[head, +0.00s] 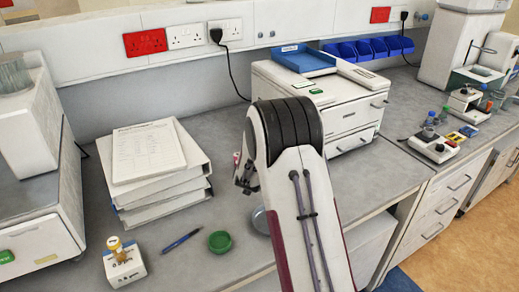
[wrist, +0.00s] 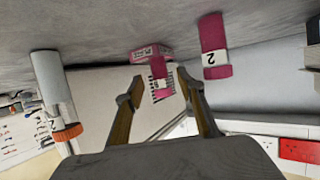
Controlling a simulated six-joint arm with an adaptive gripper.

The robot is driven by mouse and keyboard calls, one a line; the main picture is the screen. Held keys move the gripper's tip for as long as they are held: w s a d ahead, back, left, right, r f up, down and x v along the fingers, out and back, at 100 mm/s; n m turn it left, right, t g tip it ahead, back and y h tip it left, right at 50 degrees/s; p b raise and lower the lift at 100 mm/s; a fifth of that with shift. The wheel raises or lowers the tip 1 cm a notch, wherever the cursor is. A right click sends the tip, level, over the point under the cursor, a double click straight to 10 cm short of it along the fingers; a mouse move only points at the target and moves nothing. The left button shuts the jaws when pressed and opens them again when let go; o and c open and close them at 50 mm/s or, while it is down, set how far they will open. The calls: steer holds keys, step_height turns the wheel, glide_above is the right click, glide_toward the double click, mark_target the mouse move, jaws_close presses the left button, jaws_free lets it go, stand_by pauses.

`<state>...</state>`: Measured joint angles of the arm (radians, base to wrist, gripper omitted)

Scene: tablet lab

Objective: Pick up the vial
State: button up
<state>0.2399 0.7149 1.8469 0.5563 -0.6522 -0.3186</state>
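The wrist picture is roughly upside down, with the bench along its top. My gripper (wrist: 160,76) is open, its two fingers apart. A small magenta vial with a white band (wrist: 161,84) shows between the fingertips, with visible gaps on both sides. I cannot tell how far beyond the tips it is. A larger magenta vial labelled 2 (wrist: 214,46) is right of the fingers. A clear vial with an orange cap (wrist: 50,95) is at the left. In the head view my gripper (head: 245,180) is mostly hidden by my arm; a yellow-orange vial (head: 115,247) stands on a white box.
A pink and white box (wrist: 151,52) lies behind the small vial. In the head view are stacked binders (head: 160,165), a pen (head: 182,240), a green lid (head: 220,241) and a white printer-like machine (head: 335,100).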

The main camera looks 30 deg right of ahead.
steer(key=shift+x, duration=1.8)
steer(key=shift+c, duration=0.3)
jaws_close()
